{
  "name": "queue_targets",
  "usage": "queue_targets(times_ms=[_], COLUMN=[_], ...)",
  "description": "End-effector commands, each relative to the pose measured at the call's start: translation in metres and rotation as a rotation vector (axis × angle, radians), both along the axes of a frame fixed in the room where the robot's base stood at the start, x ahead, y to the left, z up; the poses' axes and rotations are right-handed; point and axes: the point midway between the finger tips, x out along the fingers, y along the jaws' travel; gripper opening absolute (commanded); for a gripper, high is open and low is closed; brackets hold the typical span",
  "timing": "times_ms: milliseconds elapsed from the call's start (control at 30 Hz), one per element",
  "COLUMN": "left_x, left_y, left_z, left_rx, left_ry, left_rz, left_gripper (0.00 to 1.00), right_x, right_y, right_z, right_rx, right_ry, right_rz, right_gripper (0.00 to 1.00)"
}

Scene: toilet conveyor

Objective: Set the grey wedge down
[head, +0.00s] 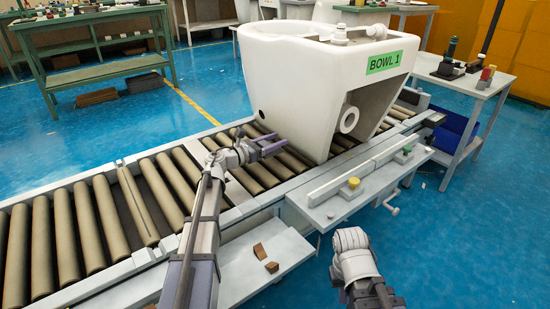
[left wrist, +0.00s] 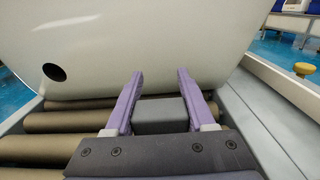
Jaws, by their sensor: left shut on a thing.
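The grey wedge (left wrist: 160,115) shows between the two purple fingers of my left gripper (left wrist: 157,88) in the left wrist view. The gripper is shut on it and holds it over the conveyor rollers, close to the base of the white toilet bowl. In the head view my left gripper (head: 272,146) reaches over the rollers at the left side of the bowl (head: 290,85), which is labelled BOWL 1. I cannot tell whether the wedge touches the rollers or the bowl. My right arm's end (head: 350,240) is at the lower right, apart from everything; its fingers are not clear.
The roller conveyor (head: 150,194) runs from lower left to upper right, with bare rollers left of the bowl. Two small brown pieces (head: 259,251) lie on the front shelf (head: 234,275). A panel with a yellow knob (head: 353,183) stands at the conveyor's front.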

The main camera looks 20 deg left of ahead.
Motion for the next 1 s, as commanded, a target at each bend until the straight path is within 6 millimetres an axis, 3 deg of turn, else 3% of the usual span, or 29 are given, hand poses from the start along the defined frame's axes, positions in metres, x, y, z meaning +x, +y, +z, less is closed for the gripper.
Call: queue_targets(times_ms=[167, 500, 900, 933, 1000], left_x=[0.000, 0.000, 0.000, 0.000, 0.000], left_y=[0.000, 0.000, 0.000, 0.000, 0.000], left_z=[-0.003, -0.038, -0.040, -0.040, -0.039], left_rx=[0.000, 0.000, 0.000, 0.000, 0.000], left_ry=[0.000, 0.000, 0.000, 0.000, 0.000], left_rz=[0.000, 0.001, 0.001, 0.001, 0.001], left_gripper=[0.00, 0.00, 0.00, 0.56, 0.64], right_x=[0.000, 0.000, 0.000, 0.000, 0.000], right_y=[0.000, 0.000, 0.000, 0.000, 0.000], right_z=[-0.003, -0.039, -0.041, -0.040, -0.039], right_rx=[0.000, 0.001, 0.001, 0.001, 0.001], right_ry=[0.000, -0.002, -0.002, -0.002, -0.002], right_rz=[0.000, 0.000, 0.000, 0.000, 0.000], right_gripper=[0.00, 0.00, 0.00, 0.00, 0.00])
